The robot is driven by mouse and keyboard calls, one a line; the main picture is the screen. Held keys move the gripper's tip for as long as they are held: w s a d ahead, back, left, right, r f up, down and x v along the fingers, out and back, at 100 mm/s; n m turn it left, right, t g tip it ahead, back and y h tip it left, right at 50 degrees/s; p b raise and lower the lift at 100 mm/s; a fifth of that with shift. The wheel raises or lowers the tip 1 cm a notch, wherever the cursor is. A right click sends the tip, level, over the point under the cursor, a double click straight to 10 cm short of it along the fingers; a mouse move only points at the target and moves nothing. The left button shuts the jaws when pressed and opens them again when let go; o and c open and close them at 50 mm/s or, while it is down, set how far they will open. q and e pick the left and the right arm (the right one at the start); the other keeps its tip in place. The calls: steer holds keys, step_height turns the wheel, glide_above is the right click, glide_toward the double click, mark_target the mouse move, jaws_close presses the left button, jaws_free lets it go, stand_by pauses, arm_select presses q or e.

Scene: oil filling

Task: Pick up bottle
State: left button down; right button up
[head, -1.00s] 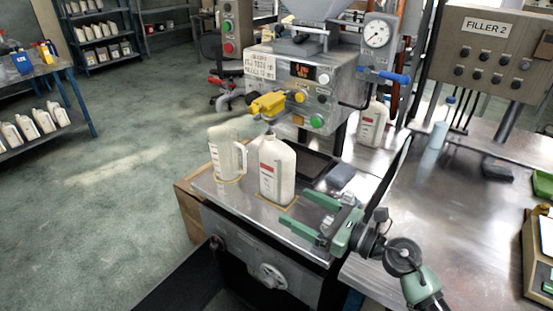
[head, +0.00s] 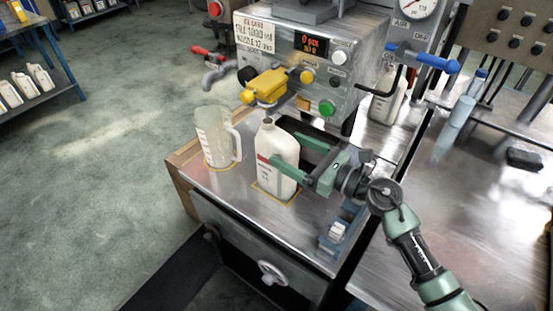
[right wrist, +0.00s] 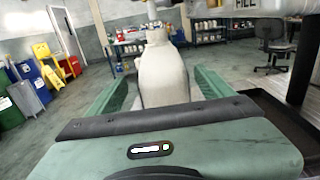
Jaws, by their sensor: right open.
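A white bottle (head: 266,158) with a red-and-white label stands upright on the metal filling table (head: 228,185), inside a yellow outline. My right gripper (head: 292,160) is open with its green fingers reaching around the bottle from the right; the near finger crosses in front of its body. In the right wrist view the bottle (right wrist: 163,75) stands between the two open fingers (right wrist: 160,92). Whether a finger touches it I cannot tell. My left gripper is not in view.
A clear measuring jug (head: 214,138) stands just left of the bottle. The filling machine (head: 300,65) with its yellow nozzle part (head: 265,88) rises behind. Another white bottle (head: 388,100) and a blue-capped bottle (head: 456,122) stand farther right.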

mark_target(276, 143)
steer(key=p+x, duration=0.1)
steer(key=x, duration=0.3)
steer(key=shift+w+d, duration=0.1)
steer(key=shift+w, duration=0.05)
steer(key=shift+w+a+f, duration=0.1)
steer(key=shift+w+a, duration=0.2)
steer(key=shift+a, duration=0.1)
jaws_close()
